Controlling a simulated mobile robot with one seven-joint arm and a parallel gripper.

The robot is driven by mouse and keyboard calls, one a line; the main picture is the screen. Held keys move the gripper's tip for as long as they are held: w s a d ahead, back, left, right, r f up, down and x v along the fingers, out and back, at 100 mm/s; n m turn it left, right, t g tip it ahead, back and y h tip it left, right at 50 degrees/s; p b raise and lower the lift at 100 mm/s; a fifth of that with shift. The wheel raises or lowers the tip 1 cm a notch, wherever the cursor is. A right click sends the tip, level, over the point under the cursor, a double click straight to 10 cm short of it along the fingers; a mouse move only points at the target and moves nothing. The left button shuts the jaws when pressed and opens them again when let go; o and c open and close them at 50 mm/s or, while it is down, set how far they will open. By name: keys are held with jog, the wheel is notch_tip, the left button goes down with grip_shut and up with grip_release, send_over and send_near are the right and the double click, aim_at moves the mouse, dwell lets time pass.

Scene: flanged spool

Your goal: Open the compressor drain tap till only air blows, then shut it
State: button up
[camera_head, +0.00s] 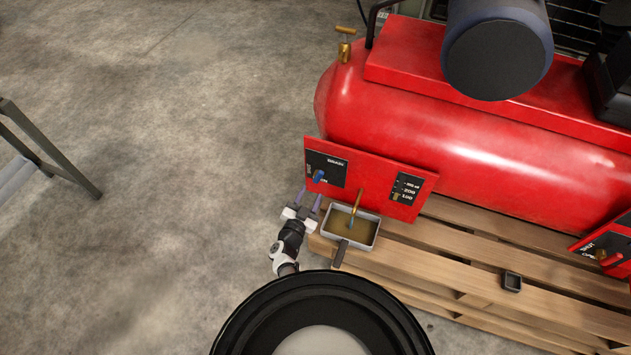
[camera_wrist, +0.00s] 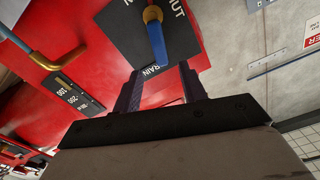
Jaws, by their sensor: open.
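The drain tap has a blue lever (camera_head: 318,176) on a black panel (camera_head: 326,168) on the red compressor (camera_head: 420,130). In the wrist view the blue lever (camera_wrist: 157,42) hangs from a brass hub (camera_wrist: 152,14), its end by the "DRAIN" lettering. My gripper (camera_head: 309,203) is open just in front of the panel; in the wrist view its fingers (camera_wrist: 160,84) point at the lever's end, with nothing held. A brass outlet pipe (camera_head: 356,201) ends over a grey pan (camera_head: 375,232) of brownish liquid. A pale bluish streak shows at its end; I cannot tell what flows.
A gauge (camera_head: 405,188) marked 200 and 100 is right of the pipe. The compressor stands on a wooden pallet (camera_head: 470,280) with a small dark cup (camera_head: 512,282). Another red panel (camera_head: 605,250) is at the far right.

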jog(key=shift+v, duration=2.25)
